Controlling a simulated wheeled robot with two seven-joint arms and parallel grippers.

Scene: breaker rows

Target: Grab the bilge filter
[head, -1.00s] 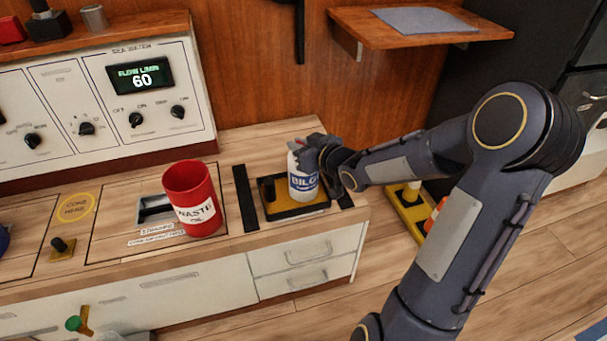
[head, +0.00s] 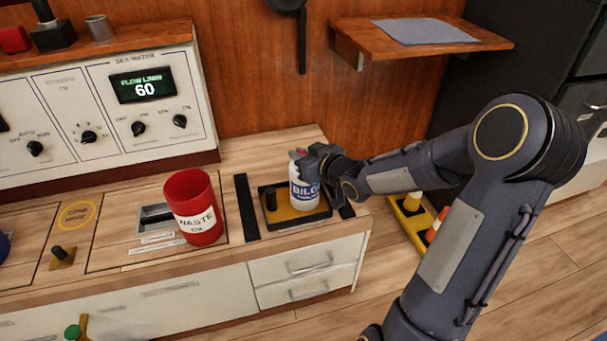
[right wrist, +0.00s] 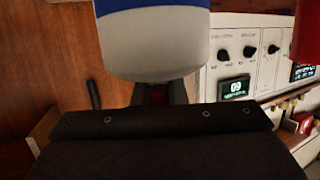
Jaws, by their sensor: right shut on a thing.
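The bilge filter (head: 303,193) is a white canister with a blue "BILGE" band, partly covered by my gripper in the head view. It stands upright at the yellow-and-black tray (head: 283,214) on the counter's right end; I cannot tell whether its base touches. My right gripper (head: 306,160) is shut on its upper part, coming from the right. In the right wrist view the filter (right wrist: 155,50) appears white and blue, close in front of the gripper (right wrist: 158,95). My left gripper is not in view.
A red "WASTE OIL" can (head: 194,207) stands left of the tray, past a black strip (head: 246,207). A control panel (head: 100,105) stands behind on the left. A wooden shelf (head: 430,38) juts from the wall above right. A yellow floor tray (head: 407,222) lies beyond the counter's right end.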

